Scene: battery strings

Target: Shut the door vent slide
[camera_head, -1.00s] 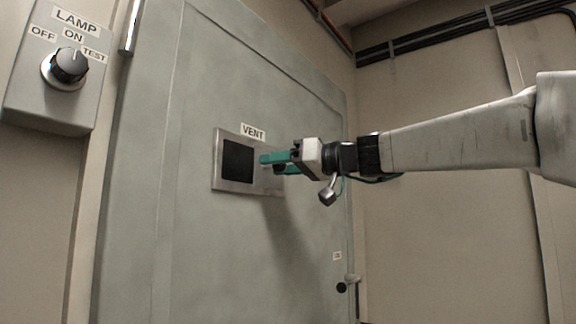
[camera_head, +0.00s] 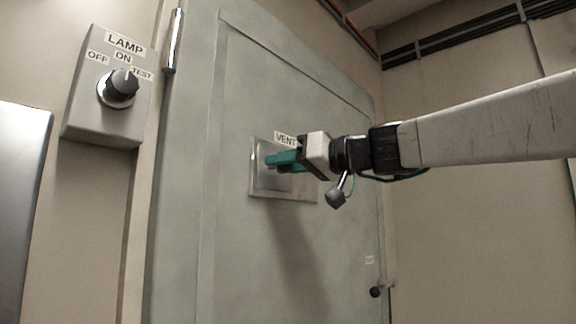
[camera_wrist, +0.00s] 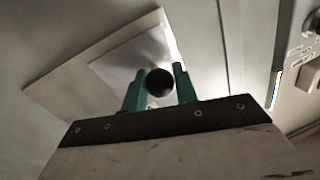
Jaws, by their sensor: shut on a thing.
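The vent (camera_head: 256,189) is a metal frame on the grey-green door (camera_head: 240,270), under a label reading VENT (camera_head: 285,139). Its slide plate (camera_head: 268,180) now covers the place where the dark opening showed. My gripper (camera_head: 270,161) is at the slide, its teal fingers shut on a knob. In the wrist view the dark round knob (camera_wrist: 159,82) sits between the two teal fingers, in front of the slide plate (camera_wrist: 125,60). The knob is hidden by the fingers in the head view.
A grey lamp switch box (camera_head: 88,125) with a black rotary knob (camera_head: 124,83) is on the wall left of the door. A door hinge (camera_head: 173,42) is at the door's upper left. A dark door handle (camera_head: 376,292) is at lower right.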

